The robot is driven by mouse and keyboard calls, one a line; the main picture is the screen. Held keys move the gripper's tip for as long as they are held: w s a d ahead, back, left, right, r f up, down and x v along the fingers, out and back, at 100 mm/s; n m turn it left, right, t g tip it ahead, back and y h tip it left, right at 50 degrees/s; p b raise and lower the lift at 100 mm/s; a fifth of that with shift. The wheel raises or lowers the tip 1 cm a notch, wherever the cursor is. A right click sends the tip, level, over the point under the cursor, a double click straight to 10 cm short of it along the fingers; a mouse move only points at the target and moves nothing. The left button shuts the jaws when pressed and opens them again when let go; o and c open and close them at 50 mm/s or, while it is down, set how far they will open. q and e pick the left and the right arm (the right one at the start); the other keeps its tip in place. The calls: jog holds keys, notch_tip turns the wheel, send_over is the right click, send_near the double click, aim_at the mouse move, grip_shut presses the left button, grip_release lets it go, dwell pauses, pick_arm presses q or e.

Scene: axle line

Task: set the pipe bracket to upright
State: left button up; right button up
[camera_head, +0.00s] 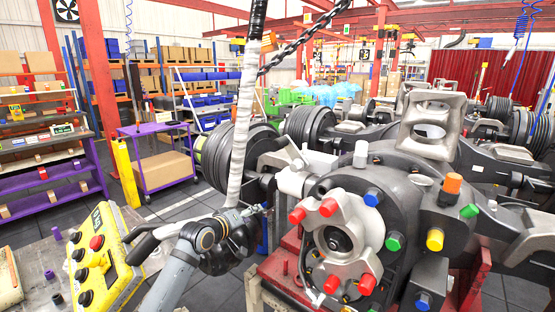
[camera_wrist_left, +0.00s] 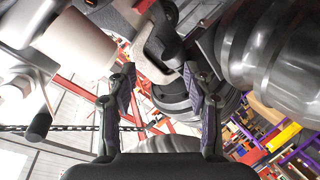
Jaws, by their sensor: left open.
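What looks like the pipe bracket (camera_head: 291,151) is a dark grey piece on the axle, tilted beside a pale block, left of the round housing. In the left wrist view a dark curved piece (camera_wrist_left: 160,38), probably the same bracket, lies beyond the fingertips. My left gripper (camera_head: 264,210) is below and left of it in the head view. It also shows in the left wrist view (camera_wrist_left: 158,76), fingers apart with nothing clearly held between them. I cannot tell whether a finger touches the axle parts. My right gripper is not in view.
The axle housing (camera_head: 395,205) with coloured caps fills the centre right, on a red stand (camera_head: 285,272). A wrapped hose (camera_head: 242,130) and a chain (camera_head: 300,42) hang close to my left arm. A yellow control box (camera_head: 103,262) stands at lower left.

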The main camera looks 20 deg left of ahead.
aim_at(276, 144)
pick_arm(q)
jog(key=s+d+r+t+h, duration=0.1)
jog(key=d+r+h, duration=0.1)
jog(key=r, duration=0.9)
jog(key=s+d+r+t+h, duration=0.1)
jog(key=s+d+r+t, duration=0.1)
jog(key=r, duration=0.9)
jog(key=p+x, duration=0.5)
jog(key=x, duration=0.4)
jog(key=shift+w+d+r, duration=0.1)
jog(key=shift+w+r, duration=0.05)
jog(key=shift+w, duration=0.1)
jog(key=shift+w+d, duration=0.15)
jog(key=shift+w, duration=0.45)
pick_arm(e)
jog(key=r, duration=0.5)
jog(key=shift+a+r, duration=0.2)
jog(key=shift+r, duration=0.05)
pick_arm(q)
jog(key=c, duration=0.7)
grip_shut()
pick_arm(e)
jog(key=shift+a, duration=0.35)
